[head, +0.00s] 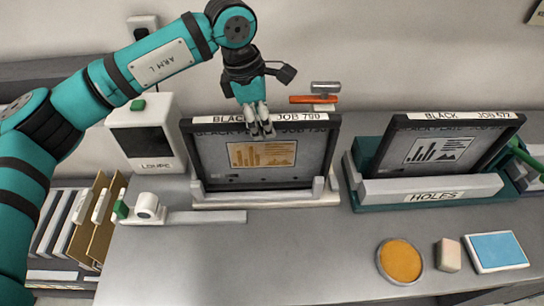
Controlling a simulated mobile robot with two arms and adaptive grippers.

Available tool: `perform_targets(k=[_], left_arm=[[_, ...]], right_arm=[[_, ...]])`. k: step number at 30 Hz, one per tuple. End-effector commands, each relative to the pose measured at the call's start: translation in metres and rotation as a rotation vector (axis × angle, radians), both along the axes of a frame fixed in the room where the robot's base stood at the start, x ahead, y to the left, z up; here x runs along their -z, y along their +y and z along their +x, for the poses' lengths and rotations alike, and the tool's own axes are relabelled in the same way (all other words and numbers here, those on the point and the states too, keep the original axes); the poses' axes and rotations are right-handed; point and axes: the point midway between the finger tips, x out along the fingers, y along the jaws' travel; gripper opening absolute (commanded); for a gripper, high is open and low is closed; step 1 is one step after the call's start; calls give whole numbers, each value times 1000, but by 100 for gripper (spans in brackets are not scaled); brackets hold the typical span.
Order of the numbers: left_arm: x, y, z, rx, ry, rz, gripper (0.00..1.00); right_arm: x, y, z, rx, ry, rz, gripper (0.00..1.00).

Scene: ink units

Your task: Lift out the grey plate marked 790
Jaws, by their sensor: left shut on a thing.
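The grey plate (215,160) stands upright in a low pale holder (245,200) at the middle of the bench. It has a dark frame, an orange panel with a bar-and-mountain print, and a white top label reading "BLACK" and "JOB 790". My left gripper (260,122) points down at the middle of its top edge and is shut on it. The fingers cover part of the label. The plate's lower edge is partly hidden by the holder's front. My right gripper is not in view.
A second plate (483,150), labelled "BLACK JOB 572", leans in a teal holder marked "HOLES" (385,190) at right. A "LOUPE" box (145,140) stands left. An orange tin (401,262), a small block (448,255) and a blue pad (497,251) lie front right. The front middle bench is clear.

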Motion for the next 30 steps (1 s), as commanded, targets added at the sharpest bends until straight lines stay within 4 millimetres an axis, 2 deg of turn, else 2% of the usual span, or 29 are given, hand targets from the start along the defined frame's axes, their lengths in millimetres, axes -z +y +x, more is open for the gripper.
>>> perform_targets(k=[7, 30], left_arm=[[-7, 0, 1, -1, -2, -2, 0], [-100, 0, 0, -1, -1, -1, 0]], right_arm=[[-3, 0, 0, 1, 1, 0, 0], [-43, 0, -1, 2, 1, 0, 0]])
